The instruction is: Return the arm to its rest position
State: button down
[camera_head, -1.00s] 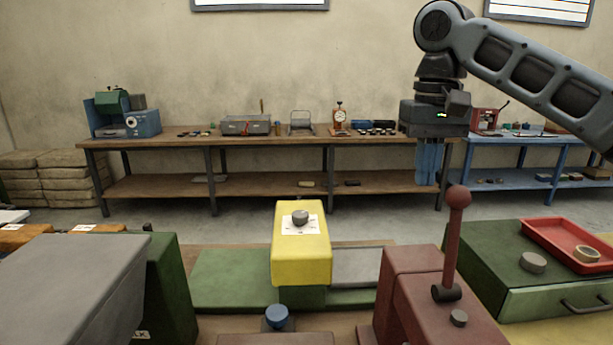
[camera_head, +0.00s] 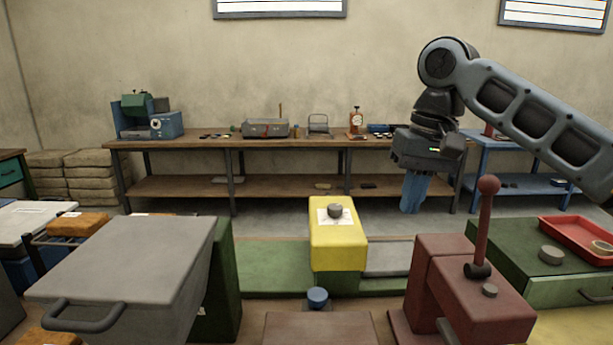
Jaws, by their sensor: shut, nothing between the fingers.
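My gripper (camera_head: 411,196) hangs from my arm at the right of the picture, with blue fingers pointing down. It is shut and empty. It is in the air, apart from everything below it, and hides part of the wooden bench behind. My arm comes in from the right edge, bends at an elbow high up and drops to the wrist. The wrist is slightly tilted.
Below my gripper stands a red machine (camera_head: 468,285) with an upright ball-topped lever (camera_head: 486,210). A yellow block (camera_head: 337,240) is left of it. A green cabinet (camera_head: 545,285) with a red tray (camera_head: 572,250) stands right. A grey-topped box (camera_head: 130,262) is at front left. Benches line the wall.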

jog(key=s+a+f+t+y, duration=0.35)
jog(key=a+f+y, duration=0.35)
jog(key=a+f, duration=0.85)
jog(key=s+a+f+m+t+y, duration=0.2)
jog(key=s+a+f+m+t, duration=0.1)
jog(key=s+a+f+t, duration=0.25)
jog(key=s+d+f+m+t+h, duration=0.1)
jog(key=s+d+f+h, duration=0.15)
jog(key=s+d, duration=0.4)
jog(key=s+d+f+m+t+h+b, duration=0.1)
jog(key=s+d+f+t+h, duration=0.15)
jog(key=s, duration=0.65)
jog(key=s+d+f+m+t+h, duration=0.1)
jog(key=s+d+f+h, duration=0.15)
jog(key=s+d, duration=0.4)
jog(key=s+d+r+n+h, duration=0.1)
jog(key=s+d+r, duration=0.3)
jog(key=s, duration=0.5)
jog(key=s+d+r+n+h, duration=0.2)
jog(key=s+d+r+n, duration=0.1)
jog(key=s, duration=0.7)
jog(key=d+n, duration=0.1)
jog(key=d, duration=0.1)
jog(key=shift+s+d+r+t, duration=0.25)
jog(key=shift+d+r+t, duration=0.1)
jog(key=shift+d+r, duration=0.05)
